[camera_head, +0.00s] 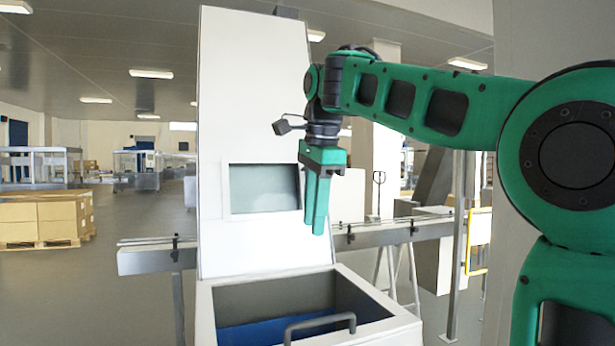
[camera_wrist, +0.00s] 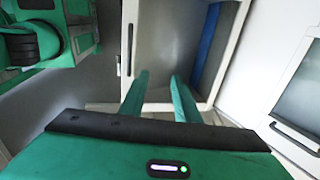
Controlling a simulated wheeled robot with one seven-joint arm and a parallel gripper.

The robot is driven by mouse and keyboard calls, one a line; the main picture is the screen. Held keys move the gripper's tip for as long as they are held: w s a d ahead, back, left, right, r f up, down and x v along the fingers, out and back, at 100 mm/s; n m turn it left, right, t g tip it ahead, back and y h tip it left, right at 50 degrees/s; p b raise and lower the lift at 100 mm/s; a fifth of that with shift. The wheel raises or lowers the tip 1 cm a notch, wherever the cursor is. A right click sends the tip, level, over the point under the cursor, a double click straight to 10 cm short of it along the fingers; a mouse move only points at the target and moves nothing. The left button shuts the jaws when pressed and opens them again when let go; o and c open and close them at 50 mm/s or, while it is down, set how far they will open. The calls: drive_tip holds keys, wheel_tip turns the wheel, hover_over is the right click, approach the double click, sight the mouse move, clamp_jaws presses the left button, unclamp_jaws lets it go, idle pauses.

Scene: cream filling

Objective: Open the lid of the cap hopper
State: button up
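The cap hopper (camera_head: 206,313) is a white open-looking box at the bottom of the head view, with a grey inside and a blue surface low in it. A grey bar handle (camera_head: 320,322) spans its near part; I cannot tell whether a clear lid pane covers the opening. In the wrist view the hopper's white rim (camera_wrist: 236,50) frames the grey inside and a blue strip. My gripper (camera_head: 318,232) points down above the hopper's back edge, clear of the handle. In the wrist view its two green fingers (camera_wrist: 160,75) are apart with nothing between them.
A tall white machine panel (camera_head: 250,120) with a screen (camera_head: 264,188) rises behind the hopper, close to my gripper. A conveyor rail (camera_head: 385,234) runs behind on both sides. Boxes on a pallet (camera_head: 45,219) stand far left.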

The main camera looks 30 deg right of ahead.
wheel_tip(320, 180, up, 10)
drive_tip(key=w, duration=0.2)
drive_tip(key=shift+f, duration=0.25)
idle(0.9)
idle(0.7)
drive_tip(key=s+d+f+n, duration=0.3)
drive_tip(key=s+f, duration=0.3)
drive_tip(key=f, duration=0.5)
drive_tip(key=s+d+f+n+g, duration=0.1)
drive_tip(key=s+d+f+n, duration=0.2)
drive_tip(key=s+f, duration=0.4)
drive_tip(key=s+d+f+n+g, duration=0.1)
drive_tip(key=s+d+f+n, duration=0.2)
drive_tip(key=f, duration=1.2)
drive_tip(key=s+d, duration=0.2)
drive_tip(key=s, duration=0.1)
drive_tip(key=shift+s+d+n, duration=0.15)
drive_tip(key=shift+s+n, duration=0.15)
drive_tip(key=shift+s, duration=0.1)
drive_tip(key=s+f+n, duration=0.1)
drive_tip(key=s+f, duration=0.3)
drive_tip(key=f, duration=0.1)
drive_tip(key=s+f+n, duration=0.2)
drive_tip(key=s+f, duration=0.3)
drive_tip(key=shift+s, duration=0.2)
drive_tip(key=c, duration=0.5)
drive_tip(key=shift+s+f, duration=0.1)
clamp_jaws()
